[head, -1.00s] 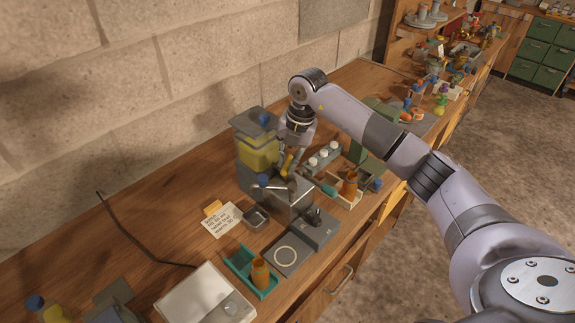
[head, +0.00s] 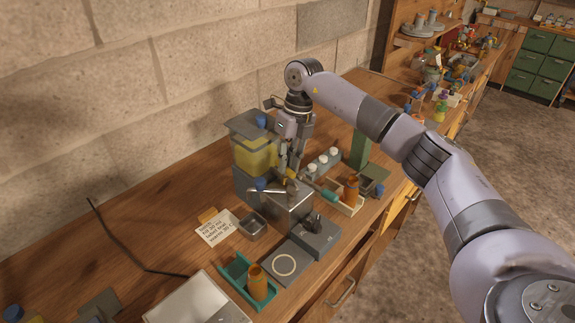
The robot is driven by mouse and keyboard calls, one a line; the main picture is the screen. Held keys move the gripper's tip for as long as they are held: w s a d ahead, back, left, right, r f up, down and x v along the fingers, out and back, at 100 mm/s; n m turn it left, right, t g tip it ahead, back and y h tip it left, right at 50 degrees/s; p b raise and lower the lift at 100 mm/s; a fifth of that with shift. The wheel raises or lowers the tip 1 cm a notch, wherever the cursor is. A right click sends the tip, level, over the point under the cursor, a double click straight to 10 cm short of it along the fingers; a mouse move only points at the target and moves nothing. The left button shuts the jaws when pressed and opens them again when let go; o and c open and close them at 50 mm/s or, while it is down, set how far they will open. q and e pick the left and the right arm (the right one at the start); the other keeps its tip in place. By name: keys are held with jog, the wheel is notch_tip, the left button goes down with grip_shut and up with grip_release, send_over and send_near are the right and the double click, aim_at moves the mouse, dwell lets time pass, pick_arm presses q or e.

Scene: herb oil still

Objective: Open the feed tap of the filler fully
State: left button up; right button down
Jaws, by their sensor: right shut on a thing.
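The filler (head: 290,205) is a grey metal machine on the wooden bench, with a lidded clear tank (head: 255,155) of yellow liquid at its back left. The feed tap's yellow lever (head: 291,174) shows small at the front right of the tank. My right gripper (head: 286,170) comes down from above beside the tank and is shut on this lever; its fingers partly hide the lever and the tap body. How far the tap is turned cannot be read. My left gripper is not in view.
A blue knob (head: 261,185) sits on the filler close left of my gripper. A teal tray (head: 236,272) with an amber bottle (head: 257,283), a small metal dish (head: 252,226) and a note card (head: 217,229) stand nearby. White-capped vials (head: 322,164) are to the right.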

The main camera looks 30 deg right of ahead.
jog(key=shift+w+r+n, duration=0.1)
jog(key=shift+n, duration=1)
jog(key=c, duration=1.6)
grip_release()
jog(key=shift+o, duration=0.2)
jog(key=shift+d, duration=0.1)
notch_tip(320, 180, up, 12)
jog(key=d, duration=0.2)
jog(key=shift+w, duration=0.4)
